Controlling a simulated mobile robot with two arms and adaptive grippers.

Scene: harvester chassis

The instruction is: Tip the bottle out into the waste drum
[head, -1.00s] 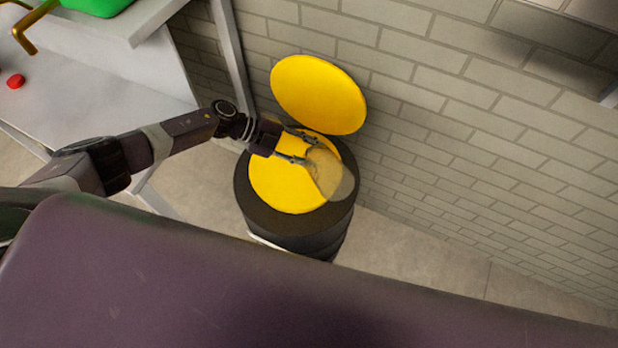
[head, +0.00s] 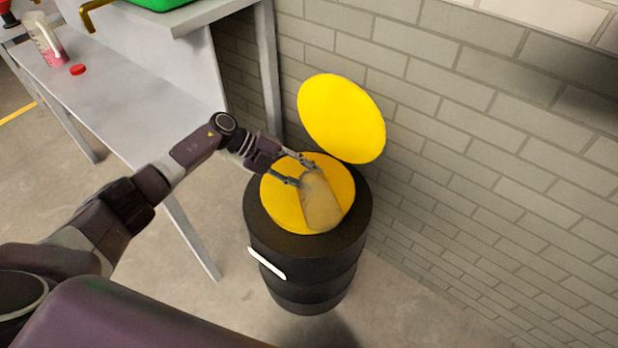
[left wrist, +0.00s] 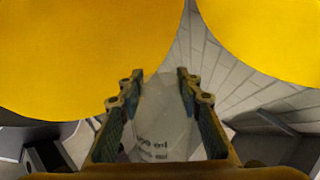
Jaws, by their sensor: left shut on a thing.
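A clear bottle (head: 320,203) is held tilted over the waste drum (head: 308,246), a black drum with a yellow round top (head: 278,200). It looks tan against the yellow, and I cannot tell whether liquid is inside. My left gripper (head: 302,173) is shut on the bottle at its upper end in the head view. In the left wrist view the bottle (left wrist: 160,125), with printed ml marks, sits between the two fingers of the left gripper (left wrist: 155,88). The drum's yellow lid (head: 341,118) stands raised behind. My right gripper is not in view.
A grey bench (head: 135,85) on metal legs stands at the left, with a red cap (head: 78,70) and a jug of pink liquid (head: 48,45) on it. A green bin (head: 160,3) is above. A brick wall (head: 480,130) closes off the right and back.

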